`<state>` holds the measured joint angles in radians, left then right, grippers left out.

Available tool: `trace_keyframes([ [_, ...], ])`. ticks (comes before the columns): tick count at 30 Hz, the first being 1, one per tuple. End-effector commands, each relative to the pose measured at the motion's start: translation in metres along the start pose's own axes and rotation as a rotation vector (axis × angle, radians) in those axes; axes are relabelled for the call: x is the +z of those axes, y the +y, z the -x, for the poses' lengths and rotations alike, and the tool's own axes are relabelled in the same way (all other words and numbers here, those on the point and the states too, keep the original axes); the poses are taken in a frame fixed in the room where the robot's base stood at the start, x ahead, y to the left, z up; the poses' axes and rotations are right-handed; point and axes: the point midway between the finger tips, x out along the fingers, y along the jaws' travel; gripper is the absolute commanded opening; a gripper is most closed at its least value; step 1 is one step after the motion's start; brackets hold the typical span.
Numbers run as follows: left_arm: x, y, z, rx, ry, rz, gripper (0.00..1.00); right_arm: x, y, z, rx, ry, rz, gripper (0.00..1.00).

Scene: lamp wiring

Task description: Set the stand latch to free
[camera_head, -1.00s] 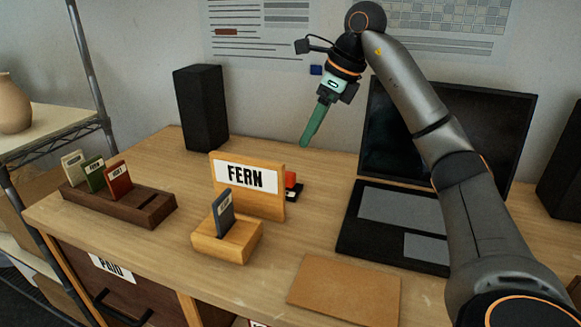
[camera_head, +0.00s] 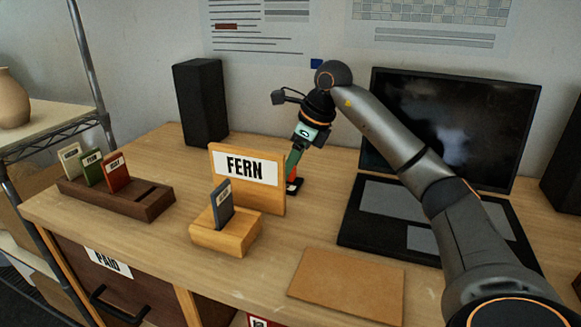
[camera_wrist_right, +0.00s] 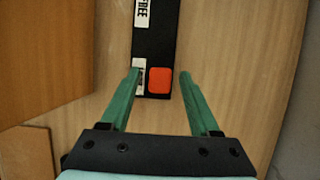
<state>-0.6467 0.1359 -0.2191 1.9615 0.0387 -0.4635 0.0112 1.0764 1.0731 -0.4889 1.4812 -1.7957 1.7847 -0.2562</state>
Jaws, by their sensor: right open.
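The stand latch is a black strip (camera_wrist_right: 154,45) with an orange-red knob (camera_wrist_right: 159,79) at its near end in the right wrist view. A white FREE label (camera_wrist_right: 142,10) is at the strip's far end. A second label (camera_wrist_right: 139,80) beside the knob is partly covered by a finger and unreadable. In the head view the latch (camera_head: 294,186) shows just behind the wooden stand with the FERN sign (camera_head: 246,168). My right gripper (camera_head: 291,170) is open above it; its green fingers (camera_wrist_right: 160,76) are on either side of the knob, apart from it. My left gripper is out of view.
A wooden block (camera_head: 226,235) with a grey card stands in front of the sign. A dark rack (camera_head: 150,204) with several cards is at left, a speaker (camera_head: 201,102) behind. A laptop (camera_head: 440,130) is at right. A brown pad (camera_head: 347,288) lies at the front.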

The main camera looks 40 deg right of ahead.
Motion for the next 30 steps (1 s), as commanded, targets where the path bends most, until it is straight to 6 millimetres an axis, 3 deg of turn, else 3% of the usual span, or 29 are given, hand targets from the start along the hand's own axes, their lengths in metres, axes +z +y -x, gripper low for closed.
trace_keyframes([
  [4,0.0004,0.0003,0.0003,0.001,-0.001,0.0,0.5,0.0,0.0001,0.0,0.0,0.0,0.0,0.6],
  [20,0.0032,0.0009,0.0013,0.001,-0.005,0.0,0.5,0.0,0.0002,0.0003,0.001,0.001,0.0,0.01],
  [30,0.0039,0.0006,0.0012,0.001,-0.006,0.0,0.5,0.0,0.0002,0.0003,0.001,0.001,0.0,0.0],
])
